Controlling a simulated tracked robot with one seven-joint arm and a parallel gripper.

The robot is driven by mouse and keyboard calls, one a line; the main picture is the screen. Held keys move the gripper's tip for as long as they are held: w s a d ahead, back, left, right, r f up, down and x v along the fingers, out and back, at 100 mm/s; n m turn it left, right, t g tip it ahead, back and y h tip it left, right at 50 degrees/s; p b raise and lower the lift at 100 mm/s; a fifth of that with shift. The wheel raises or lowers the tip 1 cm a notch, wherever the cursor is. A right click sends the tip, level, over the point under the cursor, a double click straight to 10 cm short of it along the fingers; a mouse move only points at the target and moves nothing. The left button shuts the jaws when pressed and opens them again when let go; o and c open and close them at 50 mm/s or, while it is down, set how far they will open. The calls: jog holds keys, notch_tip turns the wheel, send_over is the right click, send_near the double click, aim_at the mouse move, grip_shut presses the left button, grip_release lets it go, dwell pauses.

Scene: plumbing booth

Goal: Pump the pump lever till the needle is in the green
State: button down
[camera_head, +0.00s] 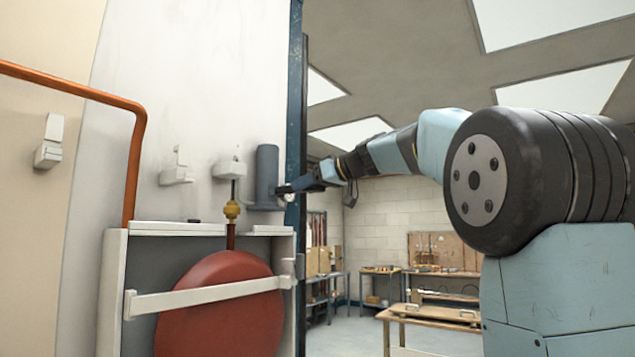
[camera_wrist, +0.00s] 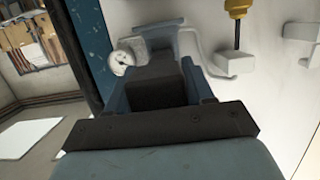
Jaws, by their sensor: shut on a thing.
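The pump (camera_head: 267,172) is a dark grey upright cylinder on the white wall panel, left of a blue post. My gripper (camera_head: 284,189) reaches in from the right and is at the pump's right side. It is shut on what I take to be the pump lever, which is mostly hidden by the fingers. In the wrist view my gripper (camera_wrist: 158,66) points at the panel, with a grey-blue part of the pump (camera_wrist: 160,27) just beyond its tips. A round white gauge (camera_wrist: 121,62) shows left of the fingers; its needle and green zone are too small to read.
A red tank (camera_head: 220,310) sits behind a white strap (camera_head: 205,298) in a white frame, with a brass fitting (camera_head: 232,210) above it. White brackets (camera_head: 178,172) and an orange pipe (camera_head: 137,160) are on the wall. Workbenches (camera_head: 430,315) stand far behind.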

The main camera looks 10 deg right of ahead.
notch_tip(320, 180, down, 2)
jog(key=shift+d, duration=0.15)
jog(key=shift+w+f, duration=0.1)
jog(key=shift+f, duration=0.95)
jog(key=c, duration=0.7)
grip_release()
jog(key=shift+w, duration=0.1)
jog(key=shift+c, duration=0.2)
jog(key=shift+o, duration=1.1)
jog(key=shift+a, duration=0.2)
jog(key=shift+d+r, duration=0.1)
jog(key=shift+r, duration=0.05)
jog(key=v, duration=1.3)
jog(key=shift+s+d, duration=0.2)
jog(key=shift+s, duration=0.15)
